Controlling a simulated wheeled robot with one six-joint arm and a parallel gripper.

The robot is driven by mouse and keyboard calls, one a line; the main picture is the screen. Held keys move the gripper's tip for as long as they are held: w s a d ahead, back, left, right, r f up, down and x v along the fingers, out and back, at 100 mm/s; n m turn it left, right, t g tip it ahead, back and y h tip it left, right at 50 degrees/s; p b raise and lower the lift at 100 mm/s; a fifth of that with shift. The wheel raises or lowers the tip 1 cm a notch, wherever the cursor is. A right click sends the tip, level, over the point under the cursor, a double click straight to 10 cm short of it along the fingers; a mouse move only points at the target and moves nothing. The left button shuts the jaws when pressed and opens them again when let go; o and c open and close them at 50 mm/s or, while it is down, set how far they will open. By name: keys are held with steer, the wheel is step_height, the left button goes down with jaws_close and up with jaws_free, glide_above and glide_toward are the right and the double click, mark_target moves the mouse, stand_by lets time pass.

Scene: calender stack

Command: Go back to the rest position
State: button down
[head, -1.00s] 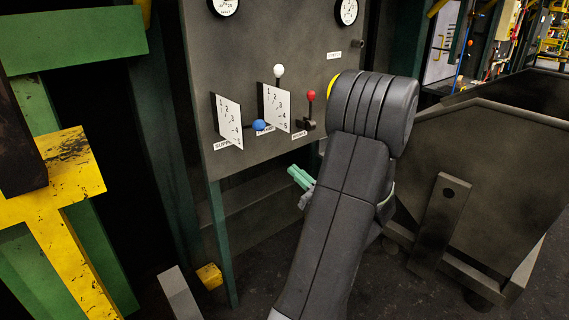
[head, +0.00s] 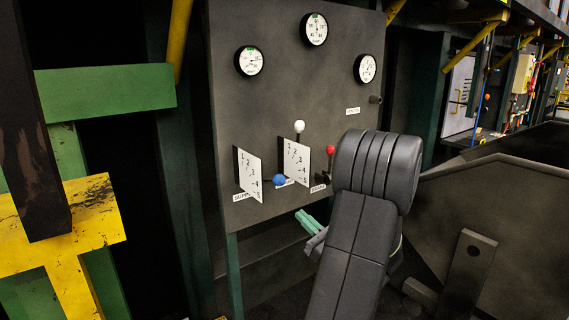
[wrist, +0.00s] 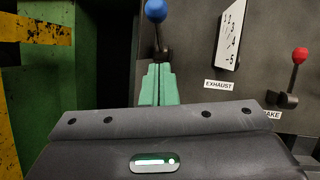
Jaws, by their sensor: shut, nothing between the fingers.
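My gripper (head: 308,222) shows as two green fingers to the left of my dark arm in the head view, below the control panel (head: 285,90). In the wrist view the fingers (wrist: 158,85) are together and empty, with the blue knob lever (wrist: 156,12) behind and above them. The blue knob (head: 279,180) is low on its numbered plate in the head view. The white knob (head: 299,126) is at the top of its plate. The red knob (head: 330,150) stands upright; it also shows at right in the wrist view (wrist: 299,56).
Several round gauges (head: 314,29) sit high on the panel. A yellow and green frame (head: 70,225) stands at the left. A dark metal bin (head: 520,215) stands at the right, beyond my arm.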

steer(key=w+a+r+p, duration=0.2)
steer(key=w+a+r, duration=0.1)
steer(key=a+r, duration=0.1)
steer(key=shift+w+a+r+p, duration=0.15)
steer(key=shift+w+r+p, duration=0.1)
steer(key=shift+r+p, duration=0.25)
